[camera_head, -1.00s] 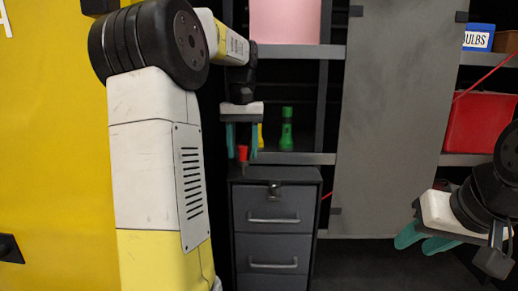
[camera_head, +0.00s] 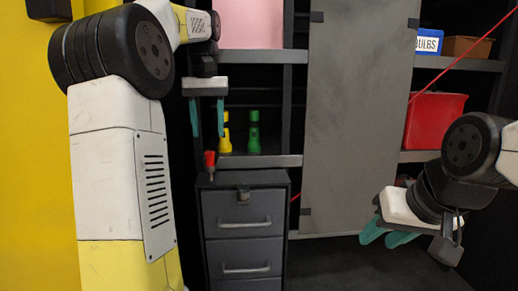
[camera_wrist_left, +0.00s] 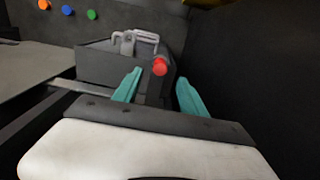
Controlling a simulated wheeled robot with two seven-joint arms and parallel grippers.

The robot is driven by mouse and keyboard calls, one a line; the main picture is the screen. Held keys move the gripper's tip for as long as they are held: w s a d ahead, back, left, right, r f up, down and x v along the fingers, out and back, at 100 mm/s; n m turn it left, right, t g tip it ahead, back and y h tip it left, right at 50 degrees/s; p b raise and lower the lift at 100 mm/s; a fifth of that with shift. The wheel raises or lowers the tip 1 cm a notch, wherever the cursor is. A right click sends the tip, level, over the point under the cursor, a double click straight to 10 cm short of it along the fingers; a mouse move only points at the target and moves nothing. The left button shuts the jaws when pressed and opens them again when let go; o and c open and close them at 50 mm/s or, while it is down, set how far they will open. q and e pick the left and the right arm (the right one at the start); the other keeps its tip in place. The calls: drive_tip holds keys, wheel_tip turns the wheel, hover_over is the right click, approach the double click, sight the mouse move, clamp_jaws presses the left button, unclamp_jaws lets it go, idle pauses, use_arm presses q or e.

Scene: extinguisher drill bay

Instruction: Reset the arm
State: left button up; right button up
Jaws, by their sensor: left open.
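My left gripper (camera_head: 208,132) hangs fingers down above the left of the dark grey drawer cabinet (camera_head: 243,198). Its teal fingers are apart with nothing between them. A small red-topped object (camera_head: 209,160) stands upright on the cabinet top below the fingertips. In the left wrist view the red top (camera_wrist_left: 160,66) shows beyond and between the open fingers (camera_wrist_left: 158,88). My right gripper (camera_head: 385,238) is at the lower right, in front of the dark floor, its teal fingers apart and empty.
A yellow flashlight (camera_head: 226,132) and a green flashlight (camera_head: 254,132) stand on the shelf behind. A grey panel (camera_head: 345,120) is right of them. A red bin (camera_head: 432,120), a bulbs box (camera_head: 429,42) and a brown box (camera_head: 467,47) sit on right shelves.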

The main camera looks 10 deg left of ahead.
use_arm(q)
drive_tip(key=shift+s+d, duration=0.2)
drive_tip(key=shift+s, duration=0.15)
drive_tip(key=s+d+f+m+t, duration=0.1)
drive_tip(key=s+d+f+t, duration=0.1)
drive_tip(key=s, duration=0.4)
drive_tip(key=s+d+f+m+t+h, duration=0.1)
drive_tip(key=s+d+f+t, duration=0.1)
drive_tip(key=s+d+f, duration=0.3)
drive_tip(key=s+d+f+m+t+h, duration=0.1)
drive_tip(key=s+d+f+t, duration=0.1)
drive_tip(key=s+d+f, duration=0.2)
drive_tip(key=s+f, duration=0.3)
drive_tip(key=s, duration=0.1)
drive_tip(key=shift+s+f, duration=0.2)
drive_tip(key=shift+s, duration=0.05)
